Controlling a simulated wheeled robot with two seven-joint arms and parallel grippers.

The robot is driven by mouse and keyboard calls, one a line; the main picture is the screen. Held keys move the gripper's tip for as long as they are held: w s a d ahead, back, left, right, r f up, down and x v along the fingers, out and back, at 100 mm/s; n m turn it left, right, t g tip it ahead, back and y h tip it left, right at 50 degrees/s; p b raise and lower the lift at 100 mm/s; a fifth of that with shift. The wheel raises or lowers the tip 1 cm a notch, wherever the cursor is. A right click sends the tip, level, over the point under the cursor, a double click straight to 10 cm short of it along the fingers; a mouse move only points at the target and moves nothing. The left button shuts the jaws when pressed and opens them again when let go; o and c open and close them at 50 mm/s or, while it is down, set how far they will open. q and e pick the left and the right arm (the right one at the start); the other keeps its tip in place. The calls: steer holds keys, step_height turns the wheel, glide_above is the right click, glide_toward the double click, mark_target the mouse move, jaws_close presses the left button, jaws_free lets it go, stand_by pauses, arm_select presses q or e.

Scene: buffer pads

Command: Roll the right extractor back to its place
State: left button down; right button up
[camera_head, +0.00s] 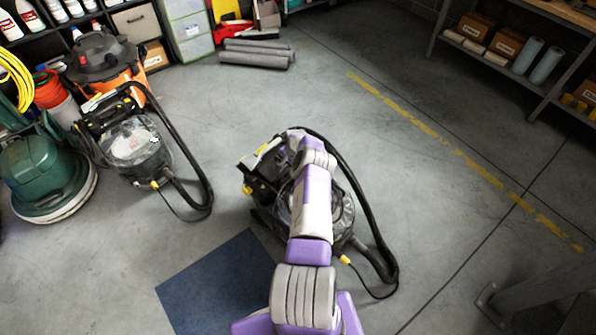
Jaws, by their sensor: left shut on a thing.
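The right extractor (264,184), a black machine with a clear tank and a black hose, stands upright on the grey floor in the middle of the view. My left arm reaches over it from the bottom and hides much of its body. My left gripper (288,140) is at the extractor's upper back end and is shut on it, apparently at the handle; the fingertips are mostly hidden. A similar left extractor (136,144) stands apart at the upper left, its hose curving onto the floor. My right gripper is not in view.
A blue mat (205,290) lies at the bottom left. A green floor machine (45,170) and an orange vacuum (100,62) stand at the left. Grey rolls (255,58) lie at the back. A yellow floor line (420,124) crosses open floor at right; shelves (500,68) stand behind it.

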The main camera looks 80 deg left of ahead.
arm_select(q)
steer(key=shift+w+a, duration=0.1)
steer(key=shift+a, duration=0.35)
steer(key=shift+r, duration=0.1)
steer(key=c, duration=1.1)
jaws_free()
steer(key=shift+o, duration=1)
steer(key=shift+s, duration=0.2)
steer(key=r+p, duration=0.1)
steer(key=r, duration=0.1)
steer(key=d+r+p, duration=0.1)
steer(key=r, duration=0.2)
steer(key=r+p, duration=0.1)
steer(key=r, duration=0.1)
steer(key=shift+w+d+r+p, duration=0.15)
steer(key=shift+w+r+p, duration=0.05)
steer(key=shift+w+p, duration=0.2)
